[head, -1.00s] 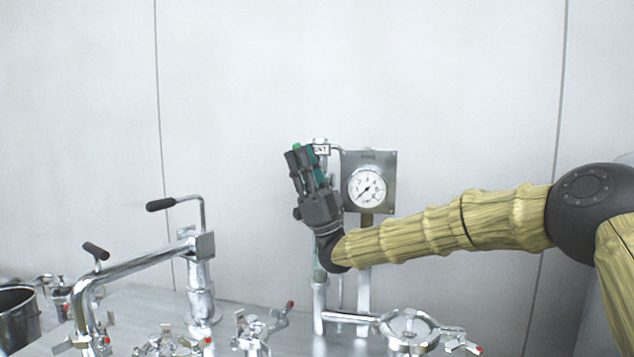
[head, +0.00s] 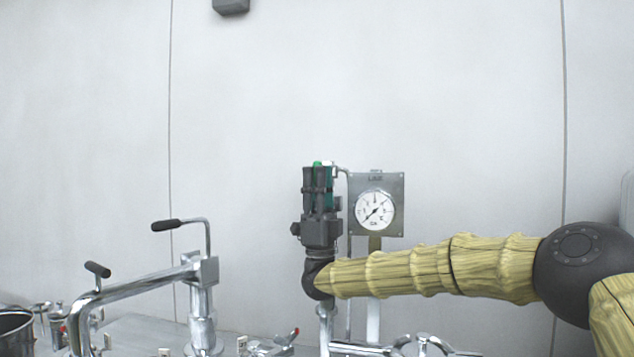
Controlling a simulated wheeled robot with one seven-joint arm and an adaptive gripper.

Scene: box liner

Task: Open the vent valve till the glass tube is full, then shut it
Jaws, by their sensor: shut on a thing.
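My gripper (head: 318,172) points upward at the wall fittings and is shut on the green vent valve handle. A small green part of the vent valve handle (head: 317,163) shows at the fingertips; the rest is hidden by the fingers. The glass tube is hidden behind my gripper and wrist, so its level cannot be told. A steel pipe (head: 326,325) shows below my wrist.
A round dial gauge (head: 375,211) on a grey plate (head: 393,182) stands just right of my gripper. A steel pipe arm with black handles (head: 165,226) stands at left, beside a pot (head: 15,328). Clamp fittings line the bottom edge.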

